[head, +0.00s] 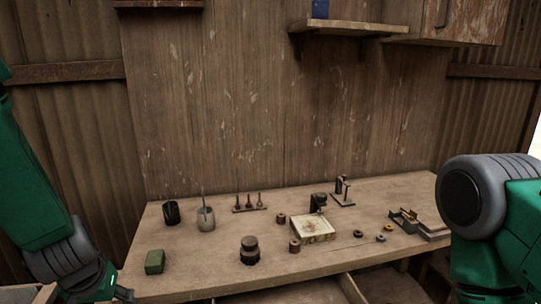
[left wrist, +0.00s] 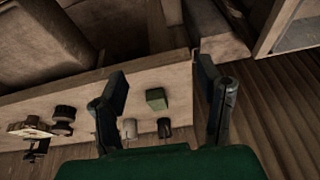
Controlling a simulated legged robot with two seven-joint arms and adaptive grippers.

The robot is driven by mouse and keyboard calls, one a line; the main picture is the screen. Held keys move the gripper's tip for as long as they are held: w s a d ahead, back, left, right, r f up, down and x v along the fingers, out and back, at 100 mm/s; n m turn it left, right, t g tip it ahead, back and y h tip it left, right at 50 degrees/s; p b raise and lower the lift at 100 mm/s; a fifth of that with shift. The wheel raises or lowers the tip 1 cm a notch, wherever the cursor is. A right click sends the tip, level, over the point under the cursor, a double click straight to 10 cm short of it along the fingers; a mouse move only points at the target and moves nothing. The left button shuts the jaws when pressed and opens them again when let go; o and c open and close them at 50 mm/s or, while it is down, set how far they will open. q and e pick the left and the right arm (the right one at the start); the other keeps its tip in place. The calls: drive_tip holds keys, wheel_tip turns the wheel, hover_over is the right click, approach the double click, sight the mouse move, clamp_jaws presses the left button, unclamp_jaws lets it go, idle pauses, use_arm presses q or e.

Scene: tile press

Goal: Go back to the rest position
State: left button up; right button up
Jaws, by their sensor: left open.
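My left gripper (left wrist: 163,85) is open and empty, its two dark fingers spread wide in the left wrist view. In the head view my left arm hangs at the left edge, and only a small dark part of the gripper shows by the table's front left corner. The green block (head: 155,262) sits on the workbench (head: 215,277) near that corner. In the left wrist view the block (left wrist: 156,98) appears between the fingers but beyond them, on the bench. My right arm shows at the right edge, but its gripper is out of the picture.
A dark cup (head: 171,213) and a grey cup (head: 206,219) stand behind the block. A rack of pegs (head: 249,204), a dark round weight (head: 250,251), a pale-topped box (head: 313,229) and a metal tray (head: 405,220) are further right. A shelf (head: 350,28) hangs above.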

use_arm(q)
drive_tip(key=s+f+m+g+b, duration=0.1)
drive_tip(key=s+f+b, duration=0.1)
drive_tip(key=s+f, duration=0.65)
drive_tip(key=s+f+m+g+b, duration=0.15)
drive_tip(key=s+f, duration=0.35)
drive_tip(key=f, duration=0.6)
drive_tip(key=s+d+f+h+b, duration=0.1)
drive_tip(key=s+d+f+b, duration=0.1)
drive_tip(key=s+f, duration=0.6)
drive_tip(key=s+d+g, duration=0.1)
drive_tip(key=s, duration=0.1)
drive_tip(key=shift+s+b, duration=0.3)
drive_tip(key=shift+b, duration=0.1)
use_arm(e)
wheel_tip(320, 180, down, 7)
drive_tip(key=shift+w+r, duration=0.15)
drive_tip(key=shift+w, duration=0.15)
use_arm(q)
drive_tip(key=shift+o, duration=0.4)
drive_tip(key=shift+w+m, duration=0.15)
drive_tip(key=shift+m, duration=0.1)
